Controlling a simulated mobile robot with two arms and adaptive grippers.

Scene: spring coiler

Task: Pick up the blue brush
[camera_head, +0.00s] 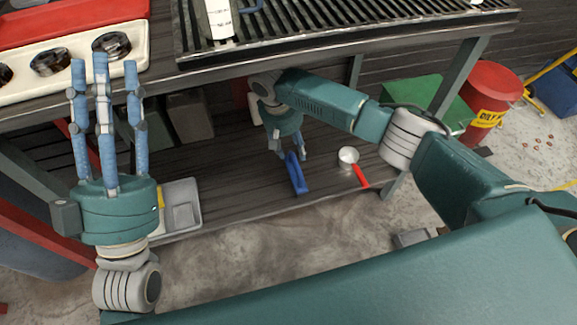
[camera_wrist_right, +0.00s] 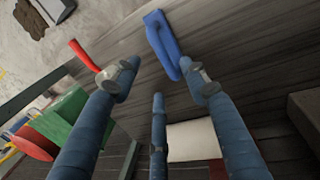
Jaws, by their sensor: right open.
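The blue brush (camera_head: 297,174) lies on the dark wooden lower shelf (camera_head: 250,200) under the table. It also shows in the right wrist view (camera_wrist_right: 162,42), at the top, close to one fingertip. My right gripper (camera_head: 290,152) reaches in under the tabletop and is just behind the brush; its fingers point down at the shelf. In the right wrist view its blue fingers (camera_wrist_right: 158,85) are spread, with nothing held between them. Whether a finger touches the brush I cannot tell. My left gripper (camera_head: 104,75) points up at the left, fingers apart and empty.
A small pan (camera_head: 348,156) with a red handle lies right of the brush. A grey tray (camera_head: 181,208) is at the shelf's left. The table (camera_head: 330,48) bears a grill above my right arm. A red bin (camera_head: 490,95) and green box (camera_head: 432,95) stand at right.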

